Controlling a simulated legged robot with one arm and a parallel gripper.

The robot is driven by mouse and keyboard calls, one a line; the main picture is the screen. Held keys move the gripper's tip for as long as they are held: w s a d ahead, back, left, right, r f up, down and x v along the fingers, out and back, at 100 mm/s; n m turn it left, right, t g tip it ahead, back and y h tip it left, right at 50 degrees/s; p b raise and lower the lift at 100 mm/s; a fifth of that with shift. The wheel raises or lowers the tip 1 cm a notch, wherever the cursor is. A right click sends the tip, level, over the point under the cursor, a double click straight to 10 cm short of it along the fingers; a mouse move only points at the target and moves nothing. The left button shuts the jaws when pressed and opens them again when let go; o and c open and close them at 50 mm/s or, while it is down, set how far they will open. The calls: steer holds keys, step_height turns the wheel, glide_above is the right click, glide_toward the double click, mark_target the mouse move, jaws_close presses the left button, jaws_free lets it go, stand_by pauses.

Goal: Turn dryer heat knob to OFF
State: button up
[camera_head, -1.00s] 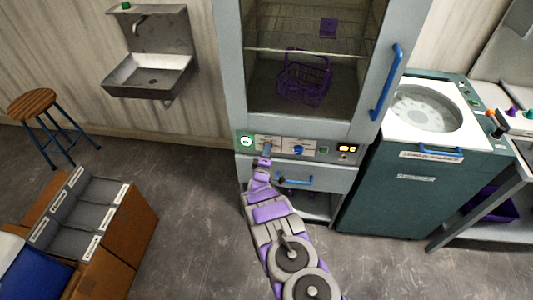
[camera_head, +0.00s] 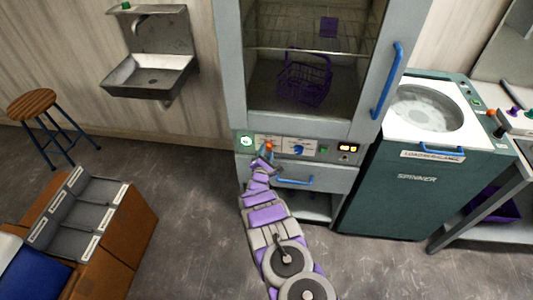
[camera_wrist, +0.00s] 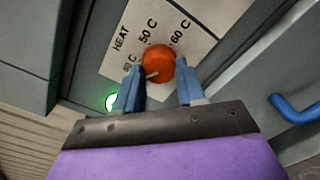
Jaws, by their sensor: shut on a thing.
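The dryer heat knob (camera_wrist: 160,60) is orange and round, on a pale label plate marked HEAT, 50 C and 60 C. A further label at lower left is partly covered by a finger. A small pale mark on the knob points to the lower left, towards that label. My gripper (camera_wrist: 159,72) has its two blue fingers on either side of the knob, shut on it. In the head view the knob (camera_head: 268,146) shows on the dryer's front panel just above my gripper (camera_head: 265,156). No OFF label is visible in the wrist view.
The dryer (camera_head: 230,70) has a blue door handle (camera_head: 386,82) and a blue lower handle (camera_head: 294,181). A blue knob (camera_head: 298,149) sits right of the heat knob. A green light (camera_wrist: 112,101) glows nearby.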

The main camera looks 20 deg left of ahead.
steer(key=n, duration=0.4)
steer(key=shift+s+a+f+b, duration=0.25)
steer(key=shift+a+f+b, duration=0.05)
steer(key=shift+f+b, duration=0.1)
steer(key=shift+f+n, duration=0.1)
steer(key=shift+n, duration=0.9)
steer(key=shift+w+d+b, duration=0.1)
steer(key=shift+d+b, duration=0.1)
steer(key=shift+b, duration=0.15)
steer(key=o, duration=1.1)
steer(key=shift+w, duration=0.15)
steer(key=shift+c, duration=0.2)
steer(key=shift+d+r, duration=0.1)
steer(key=shift+r, duration=0.1)
